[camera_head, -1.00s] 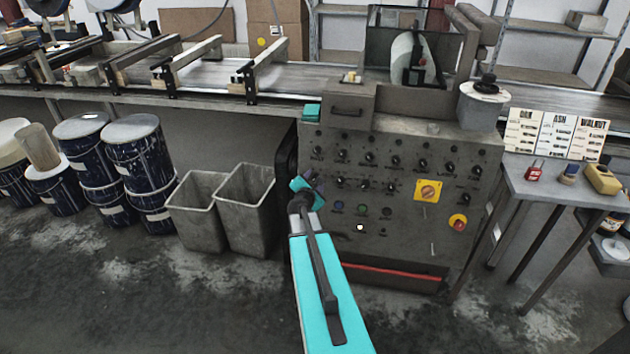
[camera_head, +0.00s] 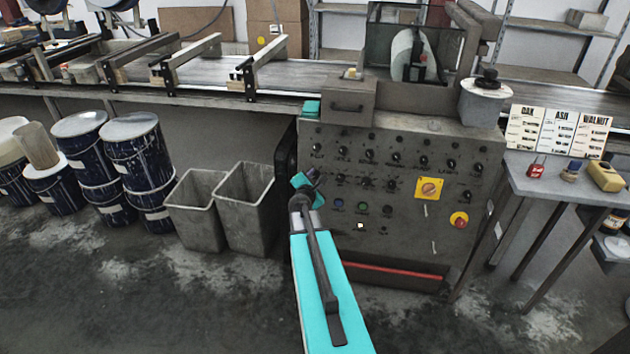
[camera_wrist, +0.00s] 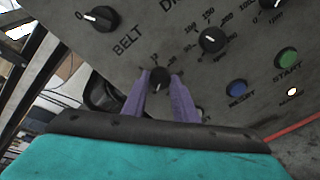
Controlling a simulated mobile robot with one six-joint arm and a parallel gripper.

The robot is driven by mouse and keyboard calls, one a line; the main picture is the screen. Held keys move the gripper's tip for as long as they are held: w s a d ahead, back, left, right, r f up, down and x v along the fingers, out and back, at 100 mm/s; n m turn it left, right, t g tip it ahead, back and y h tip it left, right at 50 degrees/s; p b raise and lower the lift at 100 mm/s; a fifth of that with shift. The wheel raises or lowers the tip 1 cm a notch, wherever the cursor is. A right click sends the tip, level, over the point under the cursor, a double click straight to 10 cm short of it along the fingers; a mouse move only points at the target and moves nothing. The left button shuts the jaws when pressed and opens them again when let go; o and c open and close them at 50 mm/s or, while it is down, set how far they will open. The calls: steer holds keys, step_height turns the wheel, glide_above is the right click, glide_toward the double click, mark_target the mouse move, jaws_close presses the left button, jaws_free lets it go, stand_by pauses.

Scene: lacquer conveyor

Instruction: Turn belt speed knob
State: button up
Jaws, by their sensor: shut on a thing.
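The grey control panel (camera_head: 400,240) stands ahead, with rows of dark knobs and printed labels. In the wrist view, my gripper (camera_wrist: 159,80) has its two purple fingers closed on the sides of a small dark knob (camera_wrist: 160,76). A number scale surrounds this knob, and the word BELT is printed just above it. Another dark knob (camera_wrist: 100,18) with a white pointer lies up and to the left, beyond that word. In the head view, my gripper (camera_head: 315,176) is at the panel's left side and the held knob is hidden behind it.
Near the gripper are a scaled knob (camera_wrist: 212,40), a blue button (camera_wrist: 237,89) and a green button (camera_wrist: 287,57). A red stop button (camera_head: 459,220) is on the panel's right. Grey bins (camera_head: 245,210) stand left of the panel; a side table (camera_head: 560,188) stands right.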

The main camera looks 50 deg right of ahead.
steer(key=m+b, duration=0.1)
steer(key=b, duration=0.1)
steer(key=m+b, duration=0.2)
steer(key=b, duration=0.1)
steer(key=m+b, duration=0.2)
steer(key=b, duration=0.1)
steer(key=shift+a+f+t, duration=0.2)
steer(key=shift+f+t, duration=0.1)
steer(key=shift+t, duration=0.1)
steer(key=m+b, duration=0.2)
steer(key=b, duration=0.2)
steer(key=shift+r+m, duration=0.15)
steer(key=shift+m, duration=0.25)
steer(key=shift+r, duration=0.1)
steer(key=o, duration=1)
steer(key=shift+d, duration=0.1)
steer(key=shift+o, duration=0.2)
steer(key=shift+s, duration=0.1)
